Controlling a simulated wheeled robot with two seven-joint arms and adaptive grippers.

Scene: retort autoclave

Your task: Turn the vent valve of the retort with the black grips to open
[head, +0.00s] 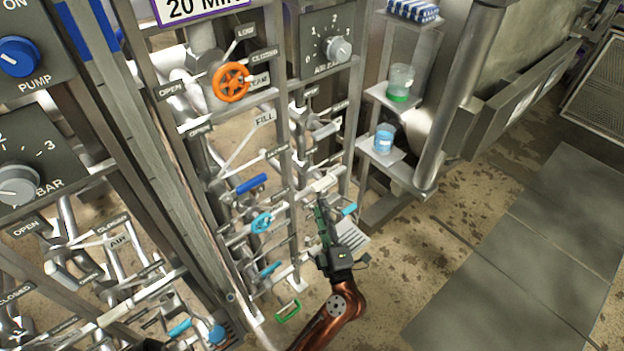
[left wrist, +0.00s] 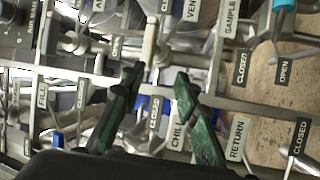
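A cream lever handle (head: 322,183) sits on the pipe rack in the head view. In the left wrist view the cream lever (left wrist: 149,40) stands near a VENT label (left wrist: 192,9) and a CLOSED label (left wrist: 165,6). My left gripper (head: 321,204) is just below the handle in the head view. In the left wrist view its two dark green fingers (left wrist: 160,72) are apart, with the lever's lower end close to the gap between the tips. Whether they touch it cannot be told. Black grips cannot be made out. My right gripper is not in view.
An orange handwheel (head: 231,82), a dark blue lever (head: 251,184) and a light blue handwheel (head: 262,222) share the rack. Shelves at right hold a green-based beaker (head: 400,83) and a blue beaker (head: 384,138). The floor at right (head: 520,240) is clear.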

